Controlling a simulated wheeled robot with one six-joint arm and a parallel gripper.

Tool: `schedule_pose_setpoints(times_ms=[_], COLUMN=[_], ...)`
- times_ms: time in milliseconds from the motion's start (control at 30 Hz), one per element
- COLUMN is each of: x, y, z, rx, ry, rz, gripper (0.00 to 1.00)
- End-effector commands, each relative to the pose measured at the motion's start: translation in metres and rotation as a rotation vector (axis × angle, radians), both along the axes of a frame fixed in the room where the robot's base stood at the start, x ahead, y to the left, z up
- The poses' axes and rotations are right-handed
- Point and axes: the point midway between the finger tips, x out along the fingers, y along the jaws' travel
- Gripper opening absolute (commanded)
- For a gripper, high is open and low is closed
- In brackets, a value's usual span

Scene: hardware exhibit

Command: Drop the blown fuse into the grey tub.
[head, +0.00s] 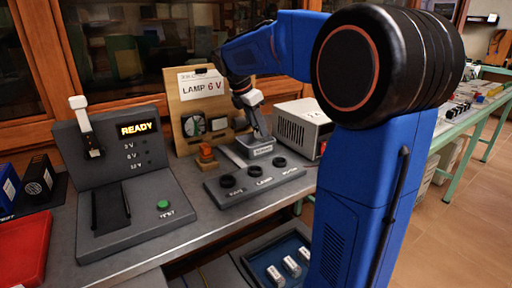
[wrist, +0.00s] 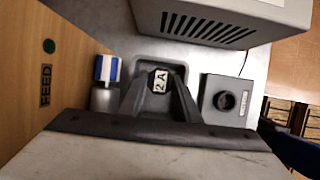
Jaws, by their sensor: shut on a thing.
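My gripper (wrist: 160,82) is shut on a small fuse (wrist: 161,81), whose pale end face is marked "2 A". The pictures do not show whether it is blown. A small grey tub (wrist: 139,60) lies beneath the fingers in the wrist view, its rim showing around and beyond them. In the head view my gripper (head: 261,134) is pointed down just above the grey tub (head: 262,150), which has a label on its front too small to read. The fuse is hidden there, and its height over the tub is hard to tell.
A socket block (wrist: 224,100) stands close right of the tub in the wrist view, and a blue-and-white piece (wrist: 106,68) close left. A vented box (head: 302,124), the wooden board (head: 187,90) and a three-socket panel (head: 255,184) crowd the tub. Several labelled pieces lie in a lower tray (head: 262,265).

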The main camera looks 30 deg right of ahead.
Motion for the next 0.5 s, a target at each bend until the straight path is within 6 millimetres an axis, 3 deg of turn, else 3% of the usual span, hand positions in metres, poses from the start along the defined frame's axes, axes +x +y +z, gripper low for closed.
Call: schedule_pose_setpoints(times_ms=[467, 500], x=[-0.0001, -0.0001], y=[0.0, 0.0], z=[-0.0093, -0.0093], rx=[0.0, 0.0], ry=[0.0, 0.0], rz=[0.0, 0.0], gripper=[0.08, 0.37])
